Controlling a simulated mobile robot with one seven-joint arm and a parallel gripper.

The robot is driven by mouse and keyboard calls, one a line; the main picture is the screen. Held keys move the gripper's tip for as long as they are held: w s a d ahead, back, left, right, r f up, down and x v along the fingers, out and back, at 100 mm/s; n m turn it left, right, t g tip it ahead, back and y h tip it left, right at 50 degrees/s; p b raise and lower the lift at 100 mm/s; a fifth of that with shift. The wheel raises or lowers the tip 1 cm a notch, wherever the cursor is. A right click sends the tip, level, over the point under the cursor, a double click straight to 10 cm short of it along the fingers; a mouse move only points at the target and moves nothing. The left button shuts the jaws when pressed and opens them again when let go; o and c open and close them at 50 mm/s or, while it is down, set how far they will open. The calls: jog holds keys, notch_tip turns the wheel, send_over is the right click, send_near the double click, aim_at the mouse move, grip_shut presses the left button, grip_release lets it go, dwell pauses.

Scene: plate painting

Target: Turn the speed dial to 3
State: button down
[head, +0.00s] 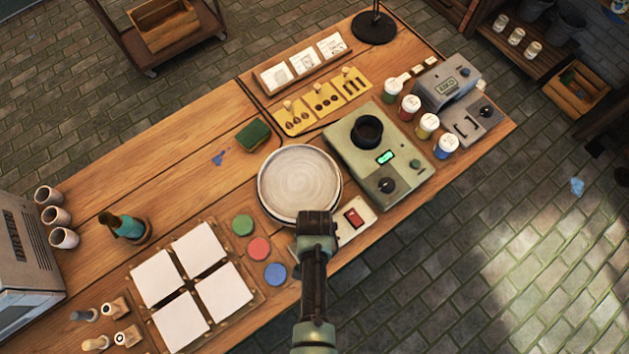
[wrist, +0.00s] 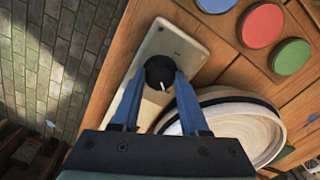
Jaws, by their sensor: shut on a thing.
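The speed dial is a round black knob (wrist: 159,73) with a white pointer line, set on a cream control box (wrist: 170,36). My gripper (wrist: 160,76) is shut on this knob, one blue finger on each side. In the wrist view the pointer line faces down toward my gripper's base. Any scale numbers around the knob are too small or hidden to read. In the head view the control box (head: 368,211) shows a red switch (head: 353,217), and my gripper (head: 317,224) covers the dial.
A round pale plate on a wheel (head: 299,181) stands right beside the control box. A green device (head: 345,137) with a lit display is to the right. Green, red and blue discs (head: 259,249) lie to the left, near white tiles (head: 221,290).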

dwell(0.4)
jog(key=shift+c, duration=2.1)
grip_release()
jog(key=shift+r, duration=0.1)
notch_tip(320, 180, up, 13)
